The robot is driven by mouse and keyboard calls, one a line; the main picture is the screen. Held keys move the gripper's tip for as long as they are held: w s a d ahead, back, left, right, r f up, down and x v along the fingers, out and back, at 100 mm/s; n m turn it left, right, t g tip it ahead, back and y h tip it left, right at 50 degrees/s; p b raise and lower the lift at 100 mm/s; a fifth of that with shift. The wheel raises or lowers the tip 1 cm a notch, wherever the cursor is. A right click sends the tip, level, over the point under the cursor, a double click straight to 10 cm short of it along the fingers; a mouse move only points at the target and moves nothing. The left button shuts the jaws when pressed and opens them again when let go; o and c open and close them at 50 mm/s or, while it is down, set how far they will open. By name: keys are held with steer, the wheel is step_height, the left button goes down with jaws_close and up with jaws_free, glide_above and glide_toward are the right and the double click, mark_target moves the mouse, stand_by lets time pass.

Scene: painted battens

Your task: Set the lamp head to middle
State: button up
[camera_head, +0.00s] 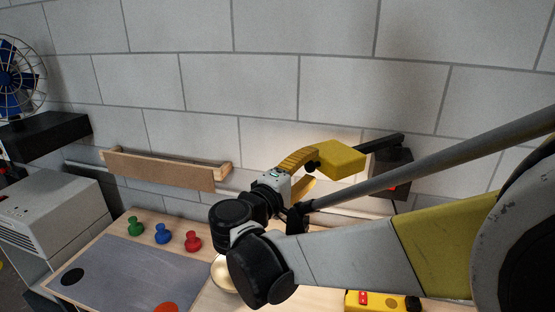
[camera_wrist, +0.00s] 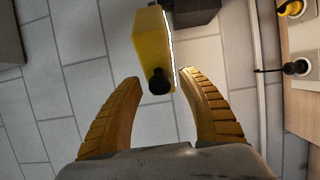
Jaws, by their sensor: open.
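The lamp head is a yellow box (camera_head: 342,160) on a dark arm (camera_head: 384,144) that reaches out from a black wall mount (camera_head: 390,172). In the wrist view the lamp head (camera_wrist: 152,42) is at the top centre, with a bright white strip along its right edge. A short black knob (camera_wrist: 159,81) sticks out of its near end. My gripper (camera_wrist: 161,79) has yellow ribbed fingers, open, with the knob between the fingertips and gaps visible on both sides. In the head view my gripper (camera_head: 314,167) is at the lamp head's left end, and its fingers partly hide the knob.
Green (camera_head: 135,226), blue (camera_head: 162,234) and red (camera_head: 193,241) pegs stand on the bench beside a grey mat (camera_head: 125,275). A wooden batten shelf (camera_head: 160,168) is on the wall. A yellow device (camera_head: 382,302) lies at the front. A fan (camera_head: 15,80) is far left.

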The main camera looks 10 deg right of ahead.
steer(key=shift+w+d, duration=0.1)
jaws_close()
